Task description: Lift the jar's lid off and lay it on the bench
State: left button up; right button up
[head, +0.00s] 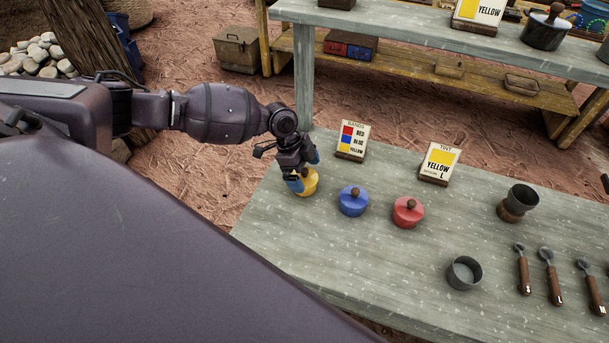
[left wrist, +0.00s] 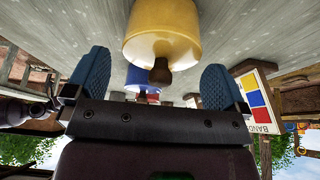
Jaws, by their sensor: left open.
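A small yellow jar (head: 310,187) stands on the grey bench (head: 400,255) near its left edge. In the left wrist view the yellow jar (left wrist: 165,32) hangs upside down in the picture, with a dark brown knob (left wrist: 160,73) on its lid. My left gripper (head: 303,172) is over the yellow jar and partly hides it. Its blue-padded fingers (left wrist: 156,65) are apart on either side of the knob, with clear gaps to it. A blue jar (head: 353,201) and a red jar (head: 407,212), both with brown knobs, stand to the right. My right gripper does not show.
A card listing red, blue and yellow (head: 352,141) and a yellow card (head: 439,163) stand behind the jars. A grey bowl (head: 464,272), a dark cup (head: 521,198) and several spoons (head: 555,278) are farther right. The bench front between the jars and bowl is clear.

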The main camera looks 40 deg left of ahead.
pick_arm(q)
jog(key=c, duration=0.9)
jog(key=shift+o, duration=0.2)
